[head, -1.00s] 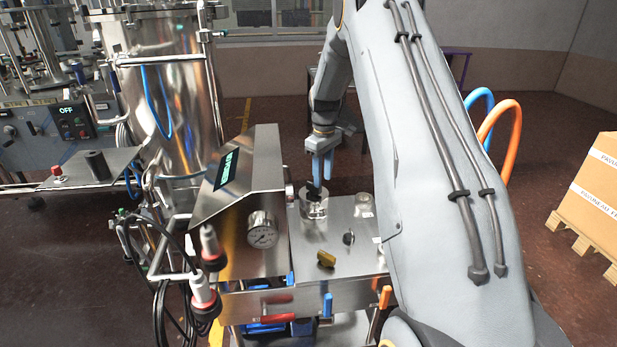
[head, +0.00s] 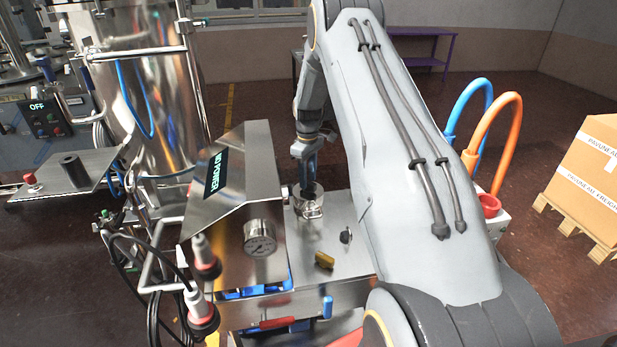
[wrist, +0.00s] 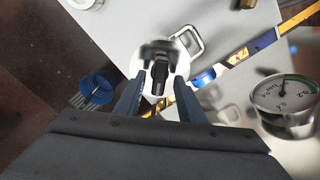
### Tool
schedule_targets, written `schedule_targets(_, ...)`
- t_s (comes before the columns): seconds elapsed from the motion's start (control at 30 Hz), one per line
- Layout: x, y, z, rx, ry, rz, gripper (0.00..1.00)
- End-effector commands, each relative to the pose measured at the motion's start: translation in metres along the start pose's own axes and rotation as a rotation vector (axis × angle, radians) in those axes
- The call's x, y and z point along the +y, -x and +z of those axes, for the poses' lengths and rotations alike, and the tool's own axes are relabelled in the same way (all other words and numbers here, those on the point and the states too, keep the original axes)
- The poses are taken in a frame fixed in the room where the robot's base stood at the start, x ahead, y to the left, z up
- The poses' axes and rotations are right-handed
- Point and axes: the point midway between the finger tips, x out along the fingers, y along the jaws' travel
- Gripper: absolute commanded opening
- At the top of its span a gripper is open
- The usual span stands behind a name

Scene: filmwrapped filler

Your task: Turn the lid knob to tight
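The lid knob (wrist: 158,78) is a black bar-shaped handle on a round pale lid (wrist: 140,66), in the middle of the wrist view. My gripper (wrist: 160,77) has its two dark blue fingers apart, one on each side of the knob, with narrow gaps seeming to show beside it. I cannot tell how far down the fingertips reach along the knob. In the head view the small round metal vessel (head: 309,207) stands on the steel bench, and my gripper (head: 309,187) points down onto its top.
A steel cabinet with a "NO POWER" display (head: 215,174) stands close left of the vessel. A pressure gauge (head: 259,238) is on its front. A small black knob (head: 346,236) and a brass-coloured piece (head: 324,261) sit on the bench top (head: 348,262).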

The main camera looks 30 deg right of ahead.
Motion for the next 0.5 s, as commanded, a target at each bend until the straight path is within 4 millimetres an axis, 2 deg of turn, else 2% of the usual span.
schedule_targets(0.17,0.0009,-0.0105,0.0007,0.001,-0.002,0.001,0.36)
schedule_targets(0.43,0.0014,-0.0119,0.0010,0.001,-0.003,0.001,0.36)
schedule_targets(0.5,0.0014,-0.0119,0.0010,0.001,-0.003,0.001,0.26)
